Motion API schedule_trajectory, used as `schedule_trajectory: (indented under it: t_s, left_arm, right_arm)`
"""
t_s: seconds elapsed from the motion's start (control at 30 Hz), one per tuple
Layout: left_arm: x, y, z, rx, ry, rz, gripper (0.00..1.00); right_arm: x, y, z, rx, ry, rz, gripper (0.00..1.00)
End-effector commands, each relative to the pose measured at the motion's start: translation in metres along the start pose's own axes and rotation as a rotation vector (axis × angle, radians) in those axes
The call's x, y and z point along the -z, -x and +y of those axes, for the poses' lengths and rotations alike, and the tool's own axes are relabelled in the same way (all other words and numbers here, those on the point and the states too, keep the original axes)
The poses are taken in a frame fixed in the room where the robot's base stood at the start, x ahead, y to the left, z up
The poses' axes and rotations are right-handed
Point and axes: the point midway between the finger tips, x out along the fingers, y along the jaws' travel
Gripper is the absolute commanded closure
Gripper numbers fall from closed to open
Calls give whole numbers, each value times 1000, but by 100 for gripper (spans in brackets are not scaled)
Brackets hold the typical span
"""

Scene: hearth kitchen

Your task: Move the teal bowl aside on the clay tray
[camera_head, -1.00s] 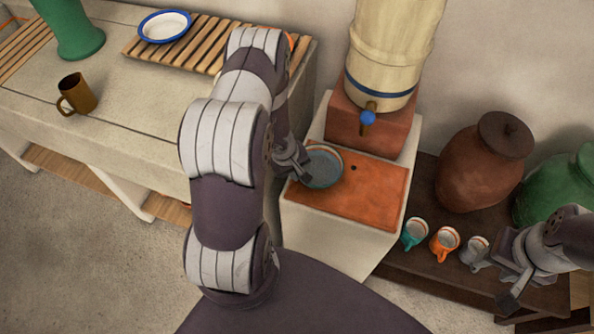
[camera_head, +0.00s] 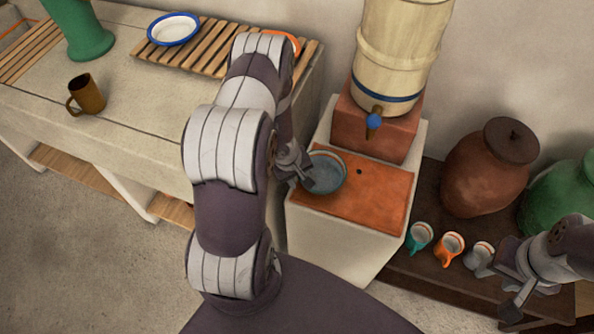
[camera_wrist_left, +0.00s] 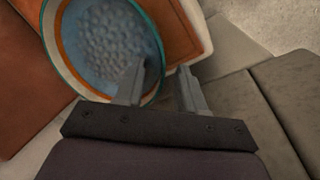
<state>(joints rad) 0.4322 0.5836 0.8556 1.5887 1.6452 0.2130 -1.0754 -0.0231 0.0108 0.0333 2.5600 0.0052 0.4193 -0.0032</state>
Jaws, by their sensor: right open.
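The teal bowl (camera_head: 328,172) sits upright on the left part of the orange-brown clay tray (camera_head: 378,203). In the left wrist view the bowl (camera_wrist_left: 105,40) shows a teal rim, an orange band and a bluish dimpled inside. My left gripper (camera_head: 306,178) is at the bowl's left edge. In the wrist view my left gripper (camera_wrist_left: 162,78) is open, one finger over the inside of the bowl and the other outside, with the rim between them and a gap visible. My right gripper (camera_head: 497,291) is open and empty at the lower right, close to the grey cup.
A water dispenser with a blue tap (camera_head: 374,122) stands behind the tray. A teal cup (camera_head: 419,237), an orange cup (camera_head: 449,247) and a grey cup (camera_head: 479,255) stand on the dark low shelf with a brown jar (camera_head: 487,175). The tray's right half is clear.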

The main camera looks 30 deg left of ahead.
Motion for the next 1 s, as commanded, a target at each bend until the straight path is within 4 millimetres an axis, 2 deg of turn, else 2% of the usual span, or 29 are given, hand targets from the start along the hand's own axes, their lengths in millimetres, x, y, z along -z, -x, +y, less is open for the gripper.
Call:
schedule_trajectory:
  t_s: [0.17,0.4,0.5,0.7,1.0]
  left_arm:
    - [4,34,1,0,1,10,61]
    - [4,92,2,2,1,14,61]
    - [4,109,2,2,1,13,61]
    - [2,124,2,1,0,9,61]
    - [1,124,1,0,0,6,61]
  right_arm:
    - [1,10,0,0,0,0,57]
    - [3,27,0,0,0,0,57]
    - [4,32,0,0,0,0,57]
    - [4,36,0,0,0,0,57]
    - [4,35,0,0,0,0,57]
